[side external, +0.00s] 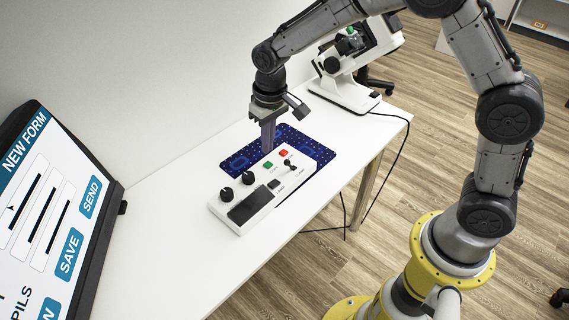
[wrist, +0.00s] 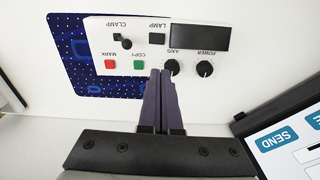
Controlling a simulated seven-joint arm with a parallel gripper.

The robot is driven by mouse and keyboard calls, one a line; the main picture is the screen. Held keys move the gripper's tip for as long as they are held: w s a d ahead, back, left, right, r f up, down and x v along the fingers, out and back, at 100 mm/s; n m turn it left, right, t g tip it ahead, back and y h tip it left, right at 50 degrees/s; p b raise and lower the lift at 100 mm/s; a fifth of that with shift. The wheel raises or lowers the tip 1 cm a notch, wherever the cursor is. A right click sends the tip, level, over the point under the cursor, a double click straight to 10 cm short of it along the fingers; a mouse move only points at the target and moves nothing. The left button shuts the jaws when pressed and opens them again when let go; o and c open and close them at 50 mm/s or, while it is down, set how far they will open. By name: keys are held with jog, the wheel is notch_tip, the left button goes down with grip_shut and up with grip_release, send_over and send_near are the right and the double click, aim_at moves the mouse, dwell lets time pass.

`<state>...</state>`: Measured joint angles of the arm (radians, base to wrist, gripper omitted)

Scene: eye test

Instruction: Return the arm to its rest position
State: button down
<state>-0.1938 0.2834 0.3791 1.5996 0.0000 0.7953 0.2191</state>
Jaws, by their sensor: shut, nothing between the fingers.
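My gripper (side external: 268,147) points down at the far long edge of a white control panel (side external: 264,178). Its fingers are together with nothing between them. In the wrist view, the fingertips (wrist: 163,74) appear beside the panel (wrist: 145,45), between the green COPY button (wrist: 139,65) and the AXIS knob (wrist: 172,67). I cannot tell whether they touch it. The panel also has a red MARK button (wrist: 111,65), a POWER knob (wrist: 204,68), a CLAMP lever (wrist: 125,42), a LAMP button (wrist: 157,38) and a dark display (wrist: 202,38).
The panel lies partly on a dark blue patterned mat (side external: 318,152) on a white table (side external: 165,205). A monitor (side external: 62,215) showing a form stands at the left. A white microscope-like device (side external: 350,95) stands at the table's far end. Bare tabletop lies between monitor and panel.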

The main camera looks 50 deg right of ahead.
jog(key=s+d+r+m+t, duration=0.1)
jog(key=s+d+r+t, duration=0.15)
jog(key=s+r, duration=0.45)
jog(key=s+d+r+t, duration=0.1)
jog(key=s+d+r, duration=0.2)
jog(key=r, duration=0.7)
jog(key=s+d+f+n+t, duration=0.1)
jog(key=s+d+f, duration=0.1)
jog(key=s, duration=1.5)
jog(key=shift+s+d, duration=0.3)
jog(key=shift+d, duration=0.25)
